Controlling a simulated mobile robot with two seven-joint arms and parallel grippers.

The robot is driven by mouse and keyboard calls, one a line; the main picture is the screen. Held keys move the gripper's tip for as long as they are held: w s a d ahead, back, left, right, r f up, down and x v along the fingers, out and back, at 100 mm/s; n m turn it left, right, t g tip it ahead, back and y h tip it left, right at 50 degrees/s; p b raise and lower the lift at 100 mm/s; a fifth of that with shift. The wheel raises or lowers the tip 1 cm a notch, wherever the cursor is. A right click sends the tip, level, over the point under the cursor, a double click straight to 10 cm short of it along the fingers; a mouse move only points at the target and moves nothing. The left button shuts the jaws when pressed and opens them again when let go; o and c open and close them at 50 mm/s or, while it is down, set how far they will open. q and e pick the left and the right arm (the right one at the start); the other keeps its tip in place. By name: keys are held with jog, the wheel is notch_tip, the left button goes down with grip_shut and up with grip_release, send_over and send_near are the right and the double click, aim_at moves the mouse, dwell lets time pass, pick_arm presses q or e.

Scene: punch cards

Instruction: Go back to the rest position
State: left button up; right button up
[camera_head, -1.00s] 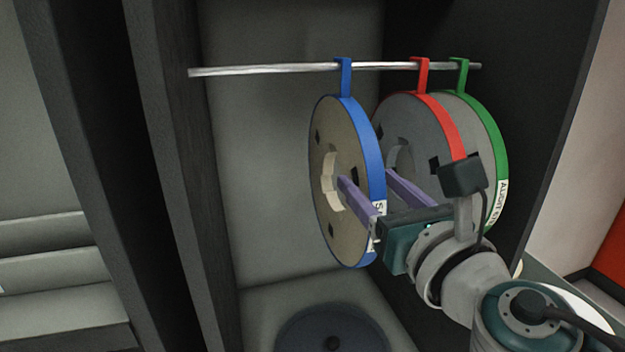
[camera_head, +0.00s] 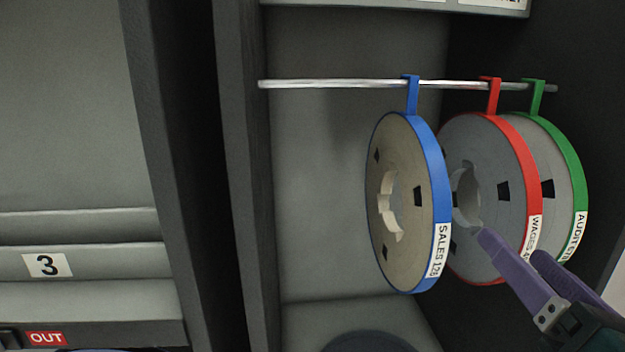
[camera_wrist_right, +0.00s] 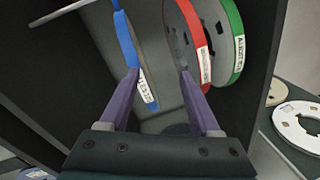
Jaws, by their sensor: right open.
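My right gripper (camera_head: 510,262) is at the lower right of the head view, with purple fingers apart and nothing between them. Its fingertips are near the blue-rimmed reel (camera_head: 407,262) and the red-rimmed reel (camera_head: 487,150). In the right wrist view my right gripper (camera_wrist_right: 158,85) has one finger overlapping the blue-rimmed reel (camera_wrist_right: 128,45) and the other in front of the red-rimmed reel (camera_wrist_right: 182,35); I cannot tell whether they touch. My left gripper is not in view.
A metal rod (camera_head: 330,84) carries the blue, red and green-rimmed (camera_head: 572,165) reels by hooks inside a dark cabinet. A dark round disc (camera_head: 368,342) lies below. The left side of the compartment is clear. A pale disc (camera_wrist_right: 300,125) lies outside.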

jog(key=s+d+f+m+g+h, duration=0.15)
jog(key=s+f+m+g, duration=0.25)
jog(key=m, duration=0.5)
jog(key=s+d+f+m+g+h, duration=0.1)
jog(key=s+d+f+m+g, duration=0.25)
jog(key=m, duration=0.65)
jog(key=s+a+f+m+g+y, duration=0.45)
jog(key=s+a+m+g, duration=0.2)
jog(key=s+m, duration=0.3)
notch_tip(320, 180, up, 25)
jog(key=s+a+p, duration=0.1)
jog(key=p, duration=2.3)
jog(key=shift+r+y+p, duration=0.2)
jog(key=shift+y+p, duration=0.1)
jog(key=shift+p, duration=0.05)
jog(key=shift+n, duration=0.25)
